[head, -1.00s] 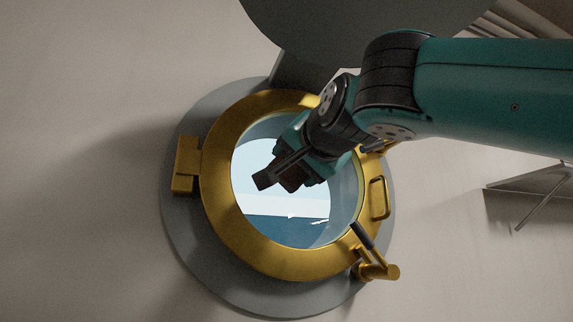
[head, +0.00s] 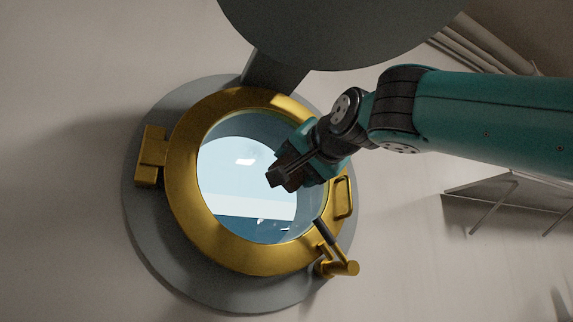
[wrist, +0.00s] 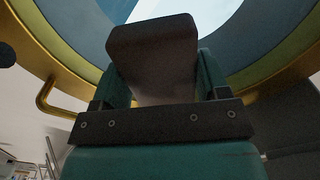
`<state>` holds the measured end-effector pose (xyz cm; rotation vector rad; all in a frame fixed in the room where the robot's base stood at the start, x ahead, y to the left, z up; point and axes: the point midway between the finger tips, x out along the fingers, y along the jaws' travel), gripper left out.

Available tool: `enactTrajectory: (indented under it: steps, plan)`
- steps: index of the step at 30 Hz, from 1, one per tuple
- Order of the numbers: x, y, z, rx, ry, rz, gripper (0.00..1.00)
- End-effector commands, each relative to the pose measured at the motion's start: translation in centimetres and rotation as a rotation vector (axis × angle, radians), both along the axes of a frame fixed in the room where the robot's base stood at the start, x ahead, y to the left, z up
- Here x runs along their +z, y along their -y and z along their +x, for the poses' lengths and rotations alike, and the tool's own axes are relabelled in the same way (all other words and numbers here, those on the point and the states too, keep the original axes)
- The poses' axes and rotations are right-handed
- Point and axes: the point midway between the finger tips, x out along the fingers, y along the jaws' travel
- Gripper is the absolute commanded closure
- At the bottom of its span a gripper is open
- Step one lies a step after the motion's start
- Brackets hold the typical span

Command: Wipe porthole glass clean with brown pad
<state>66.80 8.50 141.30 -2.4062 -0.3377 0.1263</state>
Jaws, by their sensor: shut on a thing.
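The porthole glass (head: 232,178) shows pale sky and blue water inside a brass ring (head: 187,190). A few small whitish marks show on the glass, near its top and lower right. My gripper (head: 290,178) is in front of the right part of the glass. It is shut on the brown pad (head: 292,186), which is mostly hidden by the gripper in the head view. In the wrist view the pad (wrist: 155,50) stands dark between the teal fingers, with the glass beyond it. I cannot tell whether the pad touches the glass.
A brass hinge block (head: 150,157) is left of the ring. A brass handle (head: 343,197) and a latch with a dark grip (head: 338,262) stick out on the right. A dark round cover (head: 340,30) hangs above. A wall shelf (head: 505,190) is at the right.

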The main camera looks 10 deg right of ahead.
Motion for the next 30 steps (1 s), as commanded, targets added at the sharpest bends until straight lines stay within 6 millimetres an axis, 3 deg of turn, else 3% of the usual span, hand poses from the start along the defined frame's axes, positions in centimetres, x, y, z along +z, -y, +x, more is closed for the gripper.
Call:
enactTrajectory:
  steps: [5,11,21,30]
  plan:
    - [0.0,1.1,0.2,-0.001,0.001,-0.001,0.51]
    - [0.1,0.9,0.5,0.002,0.001,0.0,0.51]
    - [0.1,-2.1,-0.4,0.006,-0.001,-0.001,0.51]
    - [0.0,-3.2,-0.9,0.005,0.0,-0.002,0.51]
